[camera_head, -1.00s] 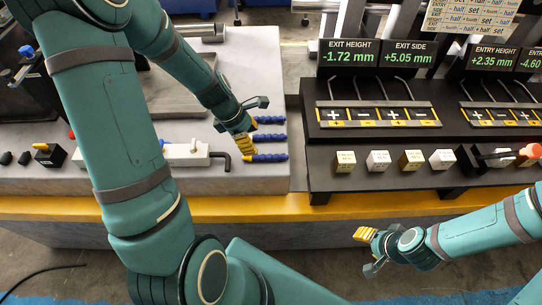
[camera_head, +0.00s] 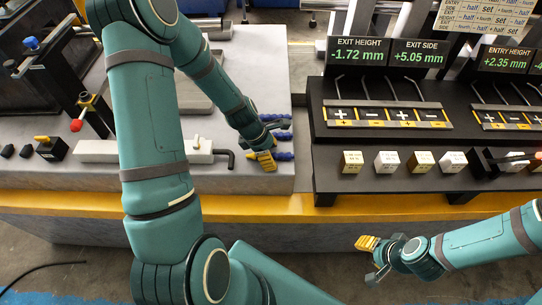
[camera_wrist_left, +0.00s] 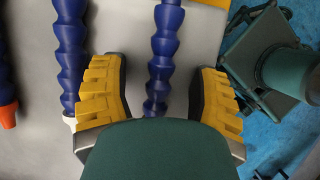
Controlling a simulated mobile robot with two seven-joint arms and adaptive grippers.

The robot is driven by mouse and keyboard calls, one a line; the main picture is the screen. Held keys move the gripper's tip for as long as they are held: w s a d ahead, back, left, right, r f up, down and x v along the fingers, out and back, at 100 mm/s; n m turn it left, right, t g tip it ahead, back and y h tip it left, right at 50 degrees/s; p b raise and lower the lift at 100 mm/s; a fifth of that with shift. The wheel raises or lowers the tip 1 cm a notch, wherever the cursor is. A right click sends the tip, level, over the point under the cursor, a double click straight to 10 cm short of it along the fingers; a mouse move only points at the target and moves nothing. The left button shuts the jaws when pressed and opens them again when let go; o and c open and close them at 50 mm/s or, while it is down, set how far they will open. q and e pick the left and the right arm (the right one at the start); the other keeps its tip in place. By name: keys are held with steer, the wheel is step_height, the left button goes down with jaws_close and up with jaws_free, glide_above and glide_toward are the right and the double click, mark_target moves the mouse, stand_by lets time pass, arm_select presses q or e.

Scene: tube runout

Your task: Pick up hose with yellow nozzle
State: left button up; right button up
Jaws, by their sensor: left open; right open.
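Several blue segmented hoses lie on the grey table (camera_head: 215,180). One blue hose (camera_head: 285,156) is nearest the table's front edge, beside my left gripper (camera_head: 266,158). In the left wrist view a blue hose (camera_wrist_left: 164,45) runs between the two yellow fingers of my left gripper (camera_wrist_left: 157,90), with a gap on both sides. Its lower end is hidden behind the green gripper body, so no yellow nozzle shows there. To its left is a blue hose with a whitish lower end (camera_wrist_left: 70,45). My right gripper (camera_head: 369,256) is open and empty in front of the table.
An orange nozzle (camera_wrist_left: 8,114) shows at the left wrist view's edge. A black bent rod (camera_head: 225,153) and a white bar (camera_head: 95,150) lie left of my gripper. A black control panel (camera_head: 330,178) with small blocks stands to the right, across a gap.

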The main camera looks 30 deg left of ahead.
arm_select(q)
jaws_close()
step_height(320, 180, up, 10)
steer(key=p, duration=0.3)
stand_by(0.4)
steer(key=c, duration=0.9)
jaws_free()
jaws_close()
